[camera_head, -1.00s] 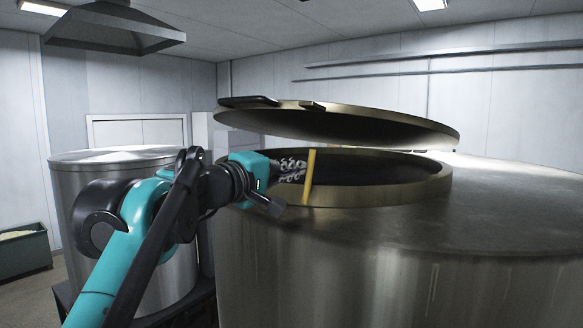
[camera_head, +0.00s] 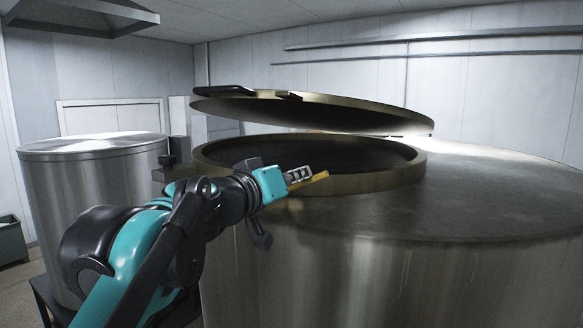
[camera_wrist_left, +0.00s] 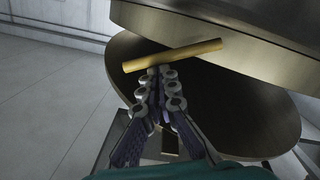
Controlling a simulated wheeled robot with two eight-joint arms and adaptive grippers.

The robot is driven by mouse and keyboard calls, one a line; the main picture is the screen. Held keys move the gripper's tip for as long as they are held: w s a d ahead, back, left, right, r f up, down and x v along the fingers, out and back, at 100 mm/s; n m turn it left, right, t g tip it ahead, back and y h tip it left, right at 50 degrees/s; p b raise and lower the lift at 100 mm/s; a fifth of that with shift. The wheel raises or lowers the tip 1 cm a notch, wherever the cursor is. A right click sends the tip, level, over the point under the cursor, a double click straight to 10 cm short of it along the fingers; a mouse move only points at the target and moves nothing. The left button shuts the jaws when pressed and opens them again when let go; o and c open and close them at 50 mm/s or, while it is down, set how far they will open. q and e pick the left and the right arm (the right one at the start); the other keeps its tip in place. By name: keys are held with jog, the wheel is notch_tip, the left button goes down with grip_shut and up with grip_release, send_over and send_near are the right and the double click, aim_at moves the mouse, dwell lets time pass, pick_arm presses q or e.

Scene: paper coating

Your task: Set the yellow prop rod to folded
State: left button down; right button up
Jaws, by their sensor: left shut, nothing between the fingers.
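The yellow prop rod (camera_head: 310,184) lies tilted far over, close to the front rim of the tank opening (camera_head: 375,181). In the left wrist view, the rod (camera_wrist_left: 190,52) crosses just ahead of the fingertips. My left gripper (camera_head: 300,175) is shut and empty, with its fingertips at the rod, touching it or nearly so. In the left wrist view, the closed fingers (camera_wrist_left: 163,74) point at the rod's middle. The round lid (camera_head: 330,112) stands raised and tilted above the opening, with a dark handle (camera_head: 222,91) on its left edge. My right gripper is out of view.
The large steel tank (camera_head: 420,270) fills the right side, its flat top (camera_head: 490,195) clear. A second steel drum (camera_head: 95,195) stands at left behind my left arm. A green bin (camera_head: 10,240) sits on the floor at far left.

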aim_at(308, 213)
pick_arm(q)
jog(key=f+m, duration=0.1)
jog(key=m, duration=0.1)
jog(key=s+d+f+m, duration=0.1)
jog(key=m, duration=0.1)
jog(key=shift+d+f+b, duration=0.2)
jog(key=shift+f+b, duration=0.1)
jog(key=shift+f, duration=0.4)
jog(key=shift+d+f, duration=0.1)
